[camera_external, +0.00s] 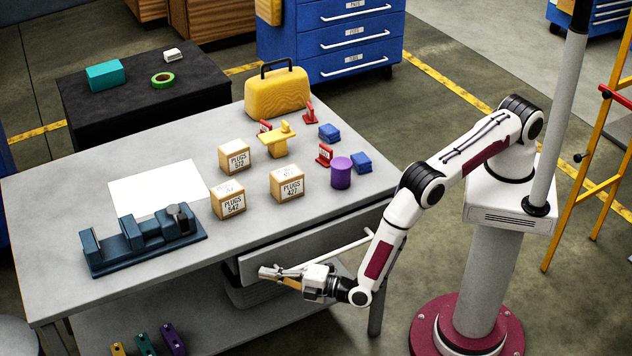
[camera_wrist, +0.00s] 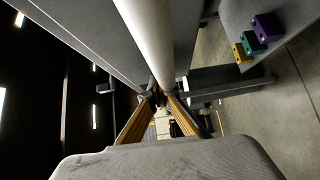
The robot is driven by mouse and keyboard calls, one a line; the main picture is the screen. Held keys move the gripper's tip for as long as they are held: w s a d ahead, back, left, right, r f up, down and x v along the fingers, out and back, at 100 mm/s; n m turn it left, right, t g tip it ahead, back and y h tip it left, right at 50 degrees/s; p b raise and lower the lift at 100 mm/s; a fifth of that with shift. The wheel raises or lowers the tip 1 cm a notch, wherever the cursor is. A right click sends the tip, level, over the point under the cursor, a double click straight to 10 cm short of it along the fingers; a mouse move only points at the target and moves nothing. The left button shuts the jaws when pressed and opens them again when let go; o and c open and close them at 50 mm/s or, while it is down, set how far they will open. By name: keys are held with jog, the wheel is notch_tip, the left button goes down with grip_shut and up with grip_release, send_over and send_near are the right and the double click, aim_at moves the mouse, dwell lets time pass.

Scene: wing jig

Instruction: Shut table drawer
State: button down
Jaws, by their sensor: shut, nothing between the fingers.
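The table drawer (camera_external: 345,228) sits under the front edge of the grey table (camera_external: 60,205). A dark gap shows above its front panel, so it stands partly open. Its long pale bar handle (camera_external: 350,245) runs along the front. My gripper (camera_external: 268,272) is shut and empty, in front of the drawer's left part, pointing left. In the wrist view the handle (camera_wrist: 150,35) runs down to the closed fingertips (camera_wrist: 160,95); the drawer front (camera_wrist: 95,35) is beside it. Whether the fingers touch the handle I cannot tell.
On the table are several boxes such as the plugs box (camera_external: 287,183), a purple cylinder (camera_external: 341,173), a yellow case (camera_external: 277,93) and a blue vise (camera_external: 145,240). A lower shelf (camera_external: 230,335) holds small coloured blocks (camera_external: 172,338).

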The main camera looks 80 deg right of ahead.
aim_at(263, 265)
dwell(0.3)
jog(key=shift+w+d, duration=1.8)
jog(key=shift+s+a, duration=0.45)
jog(key=shift+s, duration=0.05)
jog(key=s+a, duration=0.2)
jog(key=shift+s+a, duration=0.2)
jog(key=shift+a, duration=0.15)
jog(key=s, duration=1)
